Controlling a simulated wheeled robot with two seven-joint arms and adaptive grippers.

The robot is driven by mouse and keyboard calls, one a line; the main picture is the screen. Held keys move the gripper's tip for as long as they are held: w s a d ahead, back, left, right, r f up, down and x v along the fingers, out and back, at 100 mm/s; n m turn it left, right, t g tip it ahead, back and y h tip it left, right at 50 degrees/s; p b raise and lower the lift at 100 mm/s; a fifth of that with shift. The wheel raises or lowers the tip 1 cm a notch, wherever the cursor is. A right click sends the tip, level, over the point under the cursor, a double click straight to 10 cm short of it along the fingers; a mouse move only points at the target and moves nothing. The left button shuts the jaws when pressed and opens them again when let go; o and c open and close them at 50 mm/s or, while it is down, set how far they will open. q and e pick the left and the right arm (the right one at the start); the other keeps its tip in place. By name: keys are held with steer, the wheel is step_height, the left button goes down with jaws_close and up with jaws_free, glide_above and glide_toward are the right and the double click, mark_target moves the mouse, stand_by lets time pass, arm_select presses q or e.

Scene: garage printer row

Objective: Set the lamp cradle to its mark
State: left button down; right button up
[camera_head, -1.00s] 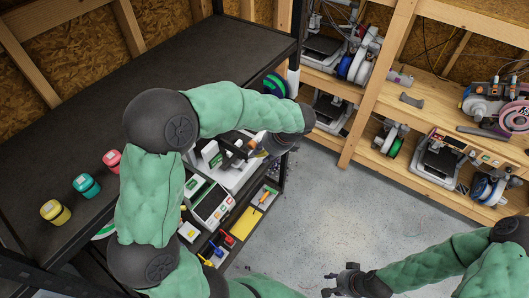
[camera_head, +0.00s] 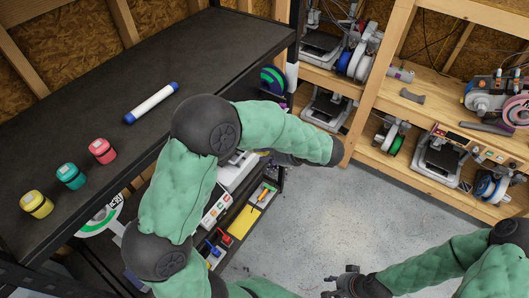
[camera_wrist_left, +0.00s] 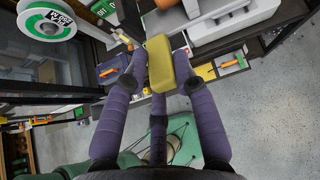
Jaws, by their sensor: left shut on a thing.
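My left gripper (camera_wrist_left: 160,80) shows purple-grey fingers in the left wrist view. They are shut on a yellow block (camera_wrist_left: 160,60) with rounded edges, held above the floor and shelf area. I cannot tell for sure that this block is the lamp cradle. In the head view my left gripper is mostly hidden behind my own green arm, beside the cart of trays. My right gripper (camera_head: 330,286) is at the bottom of the head view, over bare floor, with its fingers apart and nothing between them. The mark cannot be made out.
The dark bench top (camera_head: 85,130) carries a white tube with blue ends (camera_head: 151,103) and yellow (camera_head: 36,204), teal (camera_head: 71,175) and red (camera_head: 102,151) jars. Low trays (camera_head: 240,222) with tools lie under my left arm. Wooden shelves (camera_head: 385,95) with printers stand right. Grey floor (camera_head: 300,215) is open.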

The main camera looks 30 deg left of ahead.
arm_select(q)
steer(key=shift+w+a+f+y+b, duration=0.1)
steer(key=shift+f+y+b, duration=0.35)
steer(key=shift+y+b, duration=0.3)
steer(key=shift+w+a+f+y+b, duration=0.1)
steer(key=shift+f+y+b, duration=0.4)
steer(key=shift+y, duration=0.65)
steer(key=c, duration=1.1)
jaws_free()
steer(key=shift+w+f, duration=0.1)
steer(key=shift+f, duration=0.1)
steer(key=shift+d, duration=0.1)
